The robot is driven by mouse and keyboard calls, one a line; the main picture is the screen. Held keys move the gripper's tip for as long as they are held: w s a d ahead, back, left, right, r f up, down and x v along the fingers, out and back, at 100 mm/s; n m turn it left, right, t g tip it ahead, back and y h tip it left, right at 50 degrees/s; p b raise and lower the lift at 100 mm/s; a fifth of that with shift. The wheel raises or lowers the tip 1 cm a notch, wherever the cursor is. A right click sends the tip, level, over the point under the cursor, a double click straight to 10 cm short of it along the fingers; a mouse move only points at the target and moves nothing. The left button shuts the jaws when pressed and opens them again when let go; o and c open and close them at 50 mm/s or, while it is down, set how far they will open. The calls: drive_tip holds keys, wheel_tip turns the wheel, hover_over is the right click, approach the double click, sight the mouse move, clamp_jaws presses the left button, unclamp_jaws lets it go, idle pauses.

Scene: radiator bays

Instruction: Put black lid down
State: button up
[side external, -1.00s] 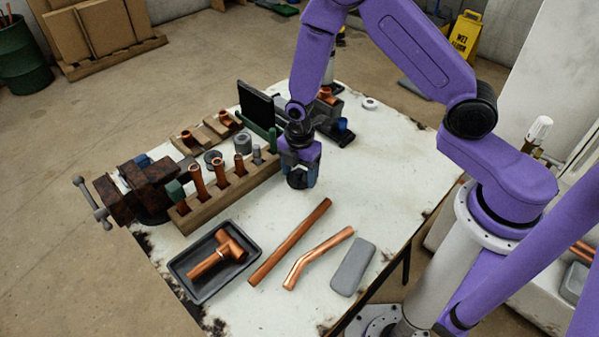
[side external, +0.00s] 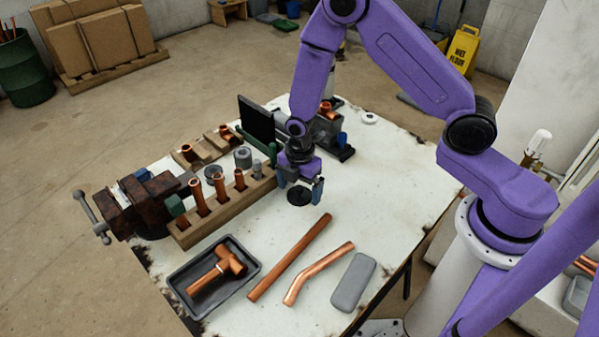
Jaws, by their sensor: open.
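The black lid (side external: 299,196) is a small dark disc. It appears to lie flat on the white tabletop, right of the wooden rack. My gripper (side external: 302,188) is directly above it, pointing down, with its two fingers apart on either side. The fingers look clear of the lid, and nothing is held between them. The back edge of the lid is partly hidden by my gripper.
A wooden rack (side external: 213,220) with upright copper pieces stands left of my gripper. A black tray (side external: 185,309) with a copper tee, copper pipes (side external: 292,258) and a grey block (side external: 353,283) lie in front. The tabletop (side external: 390,190) to the right is clear.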

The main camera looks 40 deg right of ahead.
sight(299, 187)
wheel_tip(299, 187, up, 11)
drive_tip(key=s+d+r+m, duration=0.2)
drive_tip(key=s+r, duration=0.4)
drive_tip(key=s, duration=0.7)
drive_tip(key=s+d+r+m, duration=0.2)
drive_tip(key=s+r+m, duration=0.3)
drive_tip(key=s, duration=0.7)
drive_tip(key=shift+s+r+m, duration=0.3)
drive_tip(key=shift+s+r, duration=0.05)
drive_tip(key=shift+r, duration=0.35)
